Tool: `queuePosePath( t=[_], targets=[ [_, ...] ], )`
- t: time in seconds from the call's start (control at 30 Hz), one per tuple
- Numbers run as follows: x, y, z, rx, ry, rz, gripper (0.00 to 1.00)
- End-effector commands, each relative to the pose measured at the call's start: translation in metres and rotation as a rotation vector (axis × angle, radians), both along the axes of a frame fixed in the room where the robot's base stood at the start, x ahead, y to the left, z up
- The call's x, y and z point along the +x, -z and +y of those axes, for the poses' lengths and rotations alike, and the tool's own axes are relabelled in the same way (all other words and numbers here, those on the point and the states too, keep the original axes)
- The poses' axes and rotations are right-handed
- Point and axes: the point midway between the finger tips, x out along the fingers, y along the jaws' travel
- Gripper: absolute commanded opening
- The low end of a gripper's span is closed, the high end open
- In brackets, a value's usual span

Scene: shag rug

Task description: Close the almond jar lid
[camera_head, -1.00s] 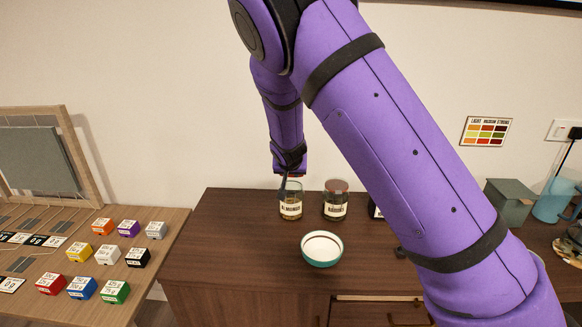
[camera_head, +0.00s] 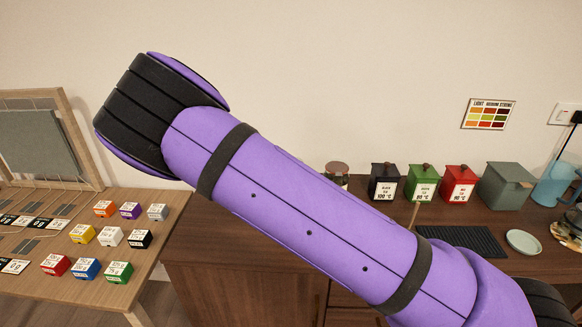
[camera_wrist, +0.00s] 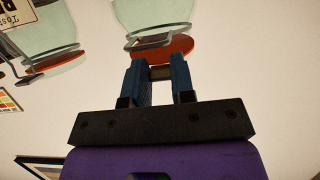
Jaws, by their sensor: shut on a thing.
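In the wrist view, my gripper (camera_wrist: 159,70) has its two blue fingers beside a reddish-brown lid (camera_wrist: 176,50). The fingers are shut on the lid's near edge. The lid lies across the mouth of a clear glass jar (camera_wrist: 150,14), which matches the almond jar's place; its label is out of view. The jar appears upside down in this view. I cannot tell whether the lid sits fully flush. In the head view, my purple arm hides the almond jar and my gripper.
A second jar (camera_wrist: 40,35) with a brown lid stands beside it; its top (camera_head: 337,169) shows above my arm. Black (camera_head: 384,184), green (camera_head: 421,184) and red (camera_head: 459,184) canisters stand right on the brown cabinet (camera_head: 225,265). Coloured boxes (camera_head: 109,237) cover the left table.

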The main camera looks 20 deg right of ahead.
Motion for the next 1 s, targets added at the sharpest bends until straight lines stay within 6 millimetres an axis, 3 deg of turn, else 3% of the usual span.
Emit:
queuePosePath(
  t=[0.67,0.7,0.77,1.0],
  targets=[
    [-0.0032,0.0102,-0.0001,-0.001,0.002,0.014,0.00],
    [-0.0032,0.0101,-0.0002,-0.001,0.002,0.014,0.32],
    [-0.0030,0.0097,-0.0001,-0.001,0.002,0.013,0.46],
    [-0.0024,0.0086,0.0002,-0.001,0.001,0.010,0.49]
  ],
)
